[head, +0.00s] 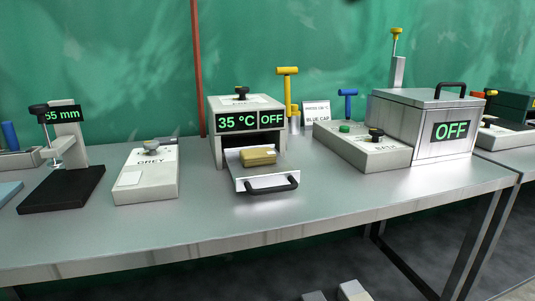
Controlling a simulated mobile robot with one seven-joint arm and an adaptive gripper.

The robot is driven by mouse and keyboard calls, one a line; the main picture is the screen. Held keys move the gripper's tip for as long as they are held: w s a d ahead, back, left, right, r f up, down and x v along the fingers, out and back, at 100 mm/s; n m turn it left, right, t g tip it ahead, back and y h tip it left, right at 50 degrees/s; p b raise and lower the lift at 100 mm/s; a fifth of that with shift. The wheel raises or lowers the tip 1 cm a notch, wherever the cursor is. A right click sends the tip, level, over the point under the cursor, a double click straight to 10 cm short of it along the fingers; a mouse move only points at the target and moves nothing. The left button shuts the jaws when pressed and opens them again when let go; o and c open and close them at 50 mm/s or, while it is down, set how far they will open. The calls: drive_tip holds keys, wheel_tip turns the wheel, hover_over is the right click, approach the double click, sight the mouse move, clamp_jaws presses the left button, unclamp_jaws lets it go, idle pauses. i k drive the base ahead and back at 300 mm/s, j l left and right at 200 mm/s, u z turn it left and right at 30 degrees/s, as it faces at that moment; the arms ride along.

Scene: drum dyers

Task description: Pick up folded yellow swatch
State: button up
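The folded yellow swatch (258,157) lies on a pulled-out metal drawer (250,183) at the middle of the bench. The drawer has a dark handle (272,186) at its front. It sticks out of a small grey box (228,103) that reads "35 °C" and "OFF". The swatch lies near the back of the drawer, just in front of the box's opening, with its top uncovered. My gripper is not in view.
A grey box marked "GREY" (133,190) and a gauge reading "55 mm" (62,185) stand to the left. A "BATH" unit (345,141) and a lidded box reading "OFF" (410,120) stand to the right. The bench front (205,232) is clear.

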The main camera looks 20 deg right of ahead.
sight(263, 156)
drive_tip(key=l+u, duration=0.1)
drive_tip(key=l, duration=0.5)
drive_tip(key=l+u, duration=0.15)
drive_tip(key=l, duration=0.45)
drive_tip(key=l+u, duration=0.1)
drive_tip(key=l, duration=0.5)
drive_tip(key=l+u, duration=0.15)
drive_tip(key=l, duration=0.45)
drive_tip(key=l+u, duration=0.1)
drive_tip(key=l, duration=0.45)
drive_tip(key=k+l+u, duration=0.1)
drive_tip(key=l, duration=0.5)
drive_tip(key=k+l+u, duration=0.15)
drive_tip(key=l, duration=0.4)
drive_tip(key=k+l+u, duration=0.1)
drive_tip(key=l, duration=0.5)
drive_tip(key=i+l, duration=0.4)
